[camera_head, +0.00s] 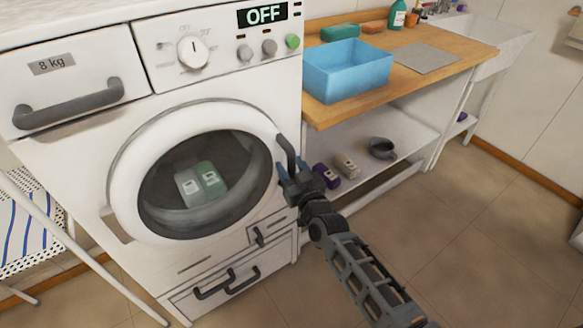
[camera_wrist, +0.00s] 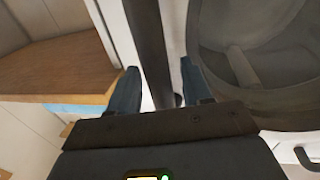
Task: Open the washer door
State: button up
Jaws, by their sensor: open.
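The white washer (camera_head: 75,155) stands at the left, and its display reads OFF. Its round door (camera_head: 128,190) has a dark glass window (camera_head: 235,160) and looks shut against the front. A dark curved door handle (camera_head: 287,150) is on the door's right side. My gripper (camera_head: 282,172) is at the lower part of this handle. In the wrist view my gripper (camera_wrist: 160,68) is open, with the dark handle bar (camera_wrist: 148,38) running between its two blue-grey fingers. I cannot tell whether either finger touches the bar.
A pale and a green bottle (camera_head: 210,179) show behind the glass. A wooden counter (camera_head: 440,65) with a blue basin (camera_head: 348,70) stands close at right, above a white shelf (camera_head: 400,130) with small items. A drying rack (camera_head: 50,215) stands left. The front floor is clear.

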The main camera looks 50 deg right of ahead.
grip_shut()
dwell(0.3)
